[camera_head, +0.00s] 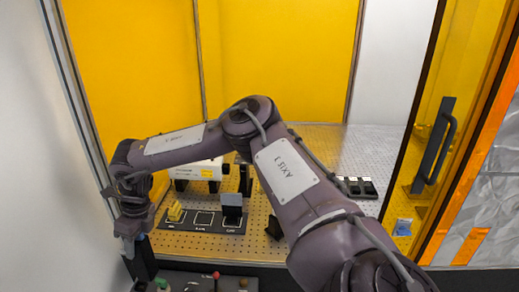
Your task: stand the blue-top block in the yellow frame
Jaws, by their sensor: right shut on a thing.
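My right gripper (138,262) hangs at the lower left, in front of the dark base plate's left end. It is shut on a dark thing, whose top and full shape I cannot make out. A block with a blue-grey upper part (232,200) stands at the right marked place of the dark base plate (203,229). A yellow piece (175,212) sits at the plate's left place; I cannot tell whether it is the yellow frame. The middle place, a white outlined square (204,218), is empty. My left gripper is not in view.
A white instrument (197,171) stands behind the plate on the perforated table (345,145). A small blue object (403,226) and a dark tray (356,187) lie to the right. A panel with a red knob (216,275) is in front. Yellow panels enclose the back.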

